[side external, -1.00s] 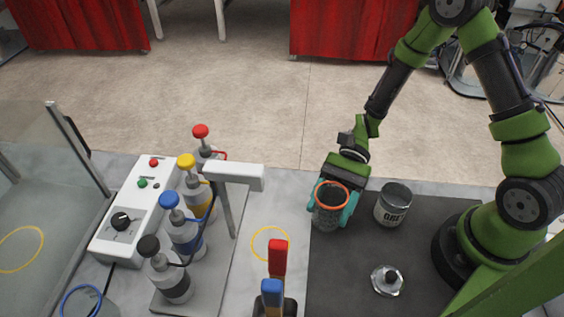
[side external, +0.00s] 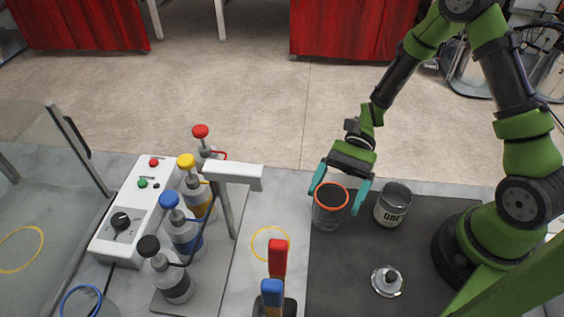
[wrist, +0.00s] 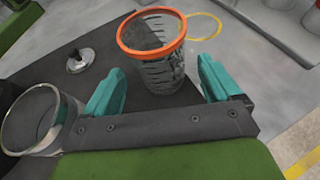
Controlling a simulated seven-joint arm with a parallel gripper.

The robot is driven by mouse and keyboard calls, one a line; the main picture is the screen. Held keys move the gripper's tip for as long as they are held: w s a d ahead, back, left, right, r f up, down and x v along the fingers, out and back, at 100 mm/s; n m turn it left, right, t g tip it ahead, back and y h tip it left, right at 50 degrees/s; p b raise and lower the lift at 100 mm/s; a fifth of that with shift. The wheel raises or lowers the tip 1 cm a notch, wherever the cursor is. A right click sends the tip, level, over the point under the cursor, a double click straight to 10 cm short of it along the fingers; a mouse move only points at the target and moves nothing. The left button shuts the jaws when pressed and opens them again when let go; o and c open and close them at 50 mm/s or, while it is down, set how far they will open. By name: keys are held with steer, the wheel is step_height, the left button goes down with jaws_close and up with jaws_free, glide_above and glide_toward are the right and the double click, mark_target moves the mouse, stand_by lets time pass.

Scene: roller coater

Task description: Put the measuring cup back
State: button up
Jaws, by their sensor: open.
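The measuring cup (side external: 328,216) is clear with an orange rim and stands upright on the dark mat near its left edge. It also shows in the wrist view (wrist: 163,72), with markings on its wall. My gripper (side external: 340,190) is open, with teal fingers at the far side of the cup, around or just above its rim. In the wrist view my fingers (wrist: 158,82) are spread apart on either side, with gaps between them and the cup. A yellow ring (side external: 270,243) marks the pale surface left of the mat and is empty.
A labelled clear jar (side external: 392,205) stands close right of the cup. A small metal lid with a dark knob (side external: 387,281) lies on the mat (side external: 345,275). Pump bottles (side external: 185,236), a post with an arm (side external: 233,178), and red and blue handles (side external: 277,262) stand left.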

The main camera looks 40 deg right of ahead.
steer(key=v, duration=0.8)
steer(key=shift+w+d+r, duration=0.15)
steer(key=shift+d, duration=0.15)
steer(key=shift+d+r, duration=0.1)
steer(key=shift+r, duration=0.2)
steer(key=s+d+r+n+t+h, duration=0.1)
steer(key=s+r+n+t+h, duration=0.2)
steer(key=r, duration=0.6)
steer(key=s+d+r+n+t+h, duration=0.1)
steer(key=s+r+n+t+h, duration=0.2)
steer(key=r+n+t+h, duration=0.3)
step_height(320, 180, up, 3)
steer(key=t+h, duration=0.1)
steer(key=t, duration=0.2)
steer(key=shift+s+n, duration=0.25)
steer(key=shift+n, duration=0.05)
